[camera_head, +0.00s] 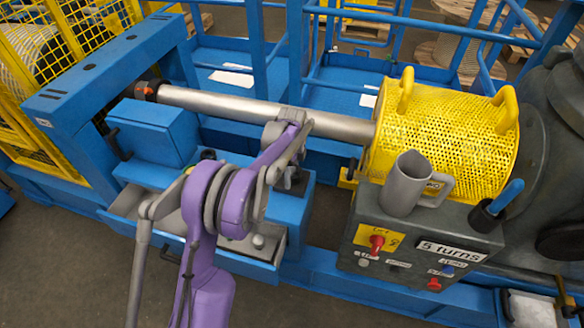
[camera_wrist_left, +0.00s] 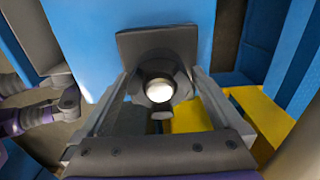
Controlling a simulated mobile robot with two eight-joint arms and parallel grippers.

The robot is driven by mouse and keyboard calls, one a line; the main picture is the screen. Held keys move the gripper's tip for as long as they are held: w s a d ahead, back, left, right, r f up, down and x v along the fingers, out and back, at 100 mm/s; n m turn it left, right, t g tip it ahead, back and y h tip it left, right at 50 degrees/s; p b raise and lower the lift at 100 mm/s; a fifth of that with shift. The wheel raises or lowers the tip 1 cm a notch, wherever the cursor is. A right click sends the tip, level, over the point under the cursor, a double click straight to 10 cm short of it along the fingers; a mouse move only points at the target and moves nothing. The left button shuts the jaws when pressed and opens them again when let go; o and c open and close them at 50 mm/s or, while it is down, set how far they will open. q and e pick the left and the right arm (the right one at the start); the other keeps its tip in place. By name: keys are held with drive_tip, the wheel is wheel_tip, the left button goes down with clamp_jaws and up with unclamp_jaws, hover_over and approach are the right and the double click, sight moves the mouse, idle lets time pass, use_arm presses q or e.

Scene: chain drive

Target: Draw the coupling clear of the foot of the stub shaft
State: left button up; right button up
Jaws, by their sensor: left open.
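In the left wrist view, a dark grey ring-shaped coupling (camera_wrist_left: 182,79) sits around a stub shaft, whose bright round end (camera_wrist_left: 160,90) faces the camera. Both stand against a dark square plate (camera_wrist_left: 132,44) on a blue block. My left gripper (camera_wrist_left: 160,80) is open. Its two fingers lie on either side of the coupling; I cannot tell whether they touch it. My right gripper is not in view.
A long steel shaft (camera_head: 225,104) runs from the blue frame to a yellow perforated guard (camera_head: 440,145). A grey mug (camera_head: 402,185) stands on the control box (camera_head: 350,225). An open drawer (camera_head: 248,252) lies below the blue bench. A blue-handled tool (camera_head: 508,195) stands in a dark holder.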

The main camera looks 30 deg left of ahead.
use_arm(q)
clamp_jaws()
idle(0.5)
drive_tip(key=shift+r, duration=0.15)
drive_tip(key=shift+r+p, duration=3.15)
drive_tip(key=shift+r, duration=2.25)
